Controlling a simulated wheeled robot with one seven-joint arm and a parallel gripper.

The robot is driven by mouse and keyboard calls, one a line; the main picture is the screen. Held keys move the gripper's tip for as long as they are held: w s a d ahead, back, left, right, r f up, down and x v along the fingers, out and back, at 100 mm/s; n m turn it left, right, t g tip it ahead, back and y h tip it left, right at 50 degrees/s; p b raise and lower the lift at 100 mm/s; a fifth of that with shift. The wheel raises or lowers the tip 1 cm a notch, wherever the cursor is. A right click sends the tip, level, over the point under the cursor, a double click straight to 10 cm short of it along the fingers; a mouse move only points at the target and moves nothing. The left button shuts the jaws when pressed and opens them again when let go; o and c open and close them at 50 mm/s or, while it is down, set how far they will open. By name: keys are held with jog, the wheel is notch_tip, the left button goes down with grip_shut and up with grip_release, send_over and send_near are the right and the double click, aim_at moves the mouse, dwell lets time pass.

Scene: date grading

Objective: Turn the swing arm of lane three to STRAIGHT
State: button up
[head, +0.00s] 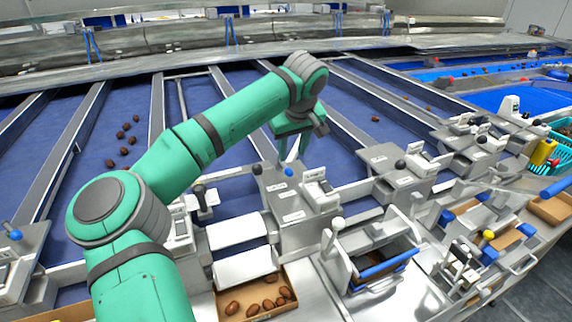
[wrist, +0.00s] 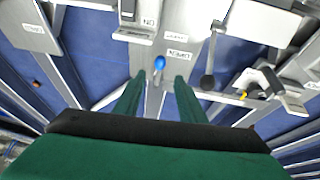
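A blue ball knob (head: 288,172), which looks like a swing arm's handle, sits at the edge of a grey lane housing (head: 290,205) in the middle of the head view. My gripper (head: 292,158) points down just above or beside it. In the wrist view, my green fingers (wrist: 160,80) stand apart with nothing between them. The blue knob (wrist: 159,62) shows just beyond the fingertips, roughly centred between them; I cannot tell whether they touch it. Small labels lie on the housing, too small to read surely. The lane number is not legible.
Other housings with dark knobs stand to the right (head: 400,165) and left. A carton of dates (head: 288,309) sits below, beside a blue-handled metal bin (head: 375,240). Metal dividers (head: 158,105) separate the blue belts, and a few dates lie on them.

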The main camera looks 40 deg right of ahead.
aim_at(289, 170)
jog(key=x, duration=0.9)
jog(key=shift+f, duration=0.25)
jog(key=shift+c, duration=0.3)
jog(key=shift+w, duration=0.15)
grip_shut()
